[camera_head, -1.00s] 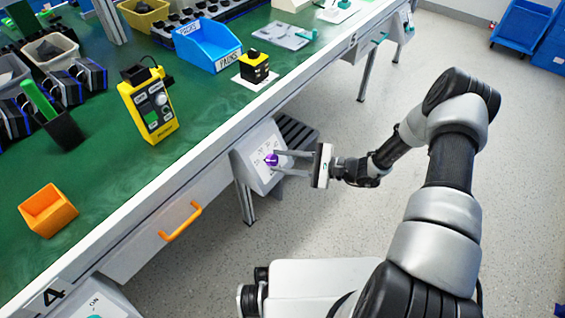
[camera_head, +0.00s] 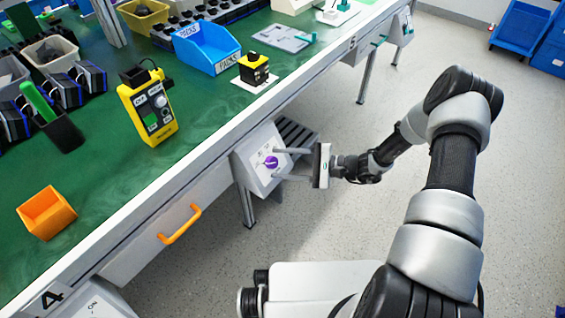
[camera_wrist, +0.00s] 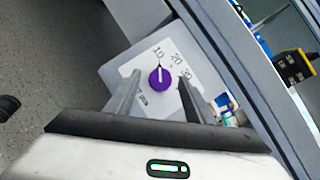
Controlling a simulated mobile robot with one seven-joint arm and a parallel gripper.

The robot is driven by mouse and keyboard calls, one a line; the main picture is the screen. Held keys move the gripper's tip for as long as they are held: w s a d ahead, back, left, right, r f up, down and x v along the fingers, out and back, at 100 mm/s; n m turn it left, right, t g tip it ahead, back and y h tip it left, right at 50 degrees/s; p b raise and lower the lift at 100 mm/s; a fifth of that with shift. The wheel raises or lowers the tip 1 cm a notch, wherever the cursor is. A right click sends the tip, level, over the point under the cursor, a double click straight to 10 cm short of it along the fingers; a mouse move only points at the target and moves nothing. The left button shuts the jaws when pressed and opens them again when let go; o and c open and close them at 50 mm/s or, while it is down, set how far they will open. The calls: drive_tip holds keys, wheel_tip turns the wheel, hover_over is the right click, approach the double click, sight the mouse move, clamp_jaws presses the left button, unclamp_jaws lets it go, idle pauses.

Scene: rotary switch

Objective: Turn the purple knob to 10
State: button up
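The purple knob (camera_head: 271,162) is on the sloped pale switch box (camera_head: 249,172) under the bench edge. In the wrist view the knob (camera_wrist: 160,79) has a white pointer line that points up toward the printed 10 (camera_wrist: 158,52). The labels 20 and 30 are to the right of the 10. My gripper (camera_head: 279,164) is open and empty in front of the box. In the wrist view its fingers (camera_wrist: 158,84) stand on either side of the knob, with gaps visible; the knob is in full view.
The green bench (camera_head: 215,118) runs above the switch box, with a yellow device (camera_head: 149,112), a blue bin (camera_head: 207,46) and an orange box (camera_head: 46,212) on it. A drawer with an orange handle (camera_head: 180,225) is left of the box.

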drive_tip(key=p+v, duration=0.2)
drive_tip(key=v, duration=1.5)
drive_tip(key=shift+d, duration=0.2)
drive_tip(key=shift+r, duration=0.1)
drive_tip(key=s+r+n+g+h, duration=0.1)
drive_tip(key=s+r+n+h, duration=0.25)
drive_tip(key=r, duration=0.55)
drive_tip(key=s+a+r+n+g+h+p, duration=0.15)
drive_tip(key=r+n+h, duration=0.3)
drive_tip(key=r, duration=0.45)
drive_tip(key=s+r+n+g+h+b, duration=0.1)
drive_tip(key=s+r+n+h, duration=0.25)
drive_tip(key=r, duration=0.55)
drive_tip(key=s+a+r+n+t+h, duration=0.15)
drive_tip(key=s+r+t+h, duration=0.3)
drive_tip(key=s+r, duration=0.5)
wheel_tip(320, 180, up, 23)
drive_tip(key=s+t+p, duration=0.1)
drive_tip(key=p, duration=2.3)
drive_tip(key=shift+s+a+p, duration=0.15)
drive_tip(key=shift+s+p, duration=0.2)
drive_tip(key=shift+s, duration=0.05)
